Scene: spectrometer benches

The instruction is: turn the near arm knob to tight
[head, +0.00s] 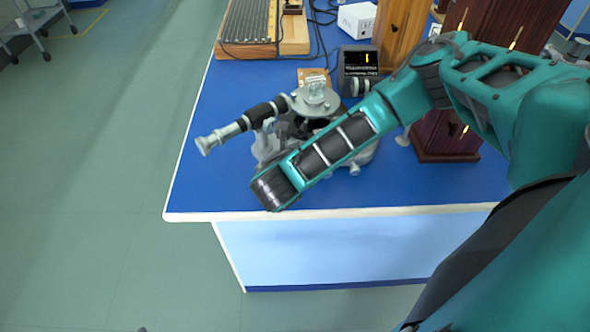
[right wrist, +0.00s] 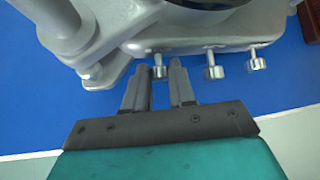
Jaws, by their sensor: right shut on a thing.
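The spectrometer (head: 315,103) stands on the blue bench top, its telescope tube (head: 232,127) pointing to the left. In the right wrist view its grey metal base (right wrist: 190,25) carries a row of small silver thumb knobs along the near edge. My right gripper (right wrist: 161,76) has its two dark fingers on either side of the leftmost one, the near arm knob (right wrist: 158,70), and is shut on it. The knob's turn position cannot be told. In the head view my right forearm hides the gripper and the knob. My left gripper is not in view.
Two more knobs (right wrist: 213,71) (right wrist: 257,63) sit just right of the held one. A black meter box (head: 358,66), a dark wooden cabinet (head: 447,137) and a white box (head: 357,20) stand behind and right. The bench's front left is clear.

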